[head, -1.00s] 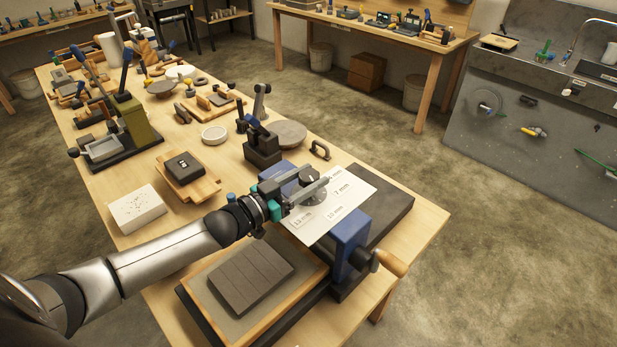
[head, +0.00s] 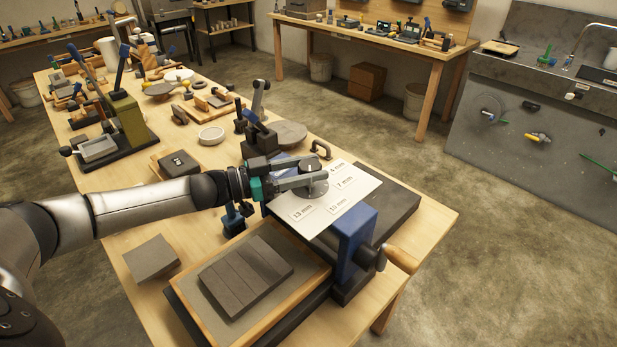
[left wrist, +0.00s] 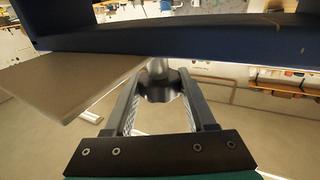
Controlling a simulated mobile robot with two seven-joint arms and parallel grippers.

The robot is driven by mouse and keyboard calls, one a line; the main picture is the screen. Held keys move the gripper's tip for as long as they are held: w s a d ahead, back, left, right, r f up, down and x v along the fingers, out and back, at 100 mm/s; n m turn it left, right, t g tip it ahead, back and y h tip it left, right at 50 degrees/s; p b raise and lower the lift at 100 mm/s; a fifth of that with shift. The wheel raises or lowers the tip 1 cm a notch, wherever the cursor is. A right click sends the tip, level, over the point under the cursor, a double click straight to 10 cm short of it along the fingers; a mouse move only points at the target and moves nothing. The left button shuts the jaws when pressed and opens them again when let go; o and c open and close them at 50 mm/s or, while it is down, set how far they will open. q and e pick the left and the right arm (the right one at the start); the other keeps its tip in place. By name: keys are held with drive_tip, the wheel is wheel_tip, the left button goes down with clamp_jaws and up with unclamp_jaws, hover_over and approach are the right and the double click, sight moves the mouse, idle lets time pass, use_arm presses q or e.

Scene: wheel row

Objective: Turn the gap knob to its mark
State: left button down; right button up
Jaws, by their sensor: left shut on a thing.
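The gap knob (head: 317,188) is a grey round knob on a white plate (head: 350,205) on top of the blue roller frame (head: 354,242). The plate carries printed labels; 13 mm, 10 mm and 7 mm can be read, and one farther back is partly hidden. My left gripper (head: 312,178) reaches in from the left, its two grey fingers shut on the knob. In the left wrist view the dark knob (left wrist: 160,86) sits between the fingers, under the blue frame. The knob's pointer direction cannot be made out. My right gripper is not in view.
A wooden crank handle (head: 401,258) sticks out at the frame's right. Grey slabs lie on a framed board (head: 310,276) in front. A grey block (head: 151,258) lies front left. A black block (head: 177,162) and a white dish (head: 211,135) stand behind my arm.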

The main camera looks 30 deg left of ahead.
use_arm(q)
drive_tip(key=shift+g, duration=0.3)
drive_tip(key=shift+r, duration=0.1)
drive_tip(key=shift+c, duration=1.1)
unclamp_jaws()
drive_tip(key=v, duration=1.5)
drive_tip(key=shift+a+f, duration=0.15)
drive_tip(key=shift+f, duration=0.1)
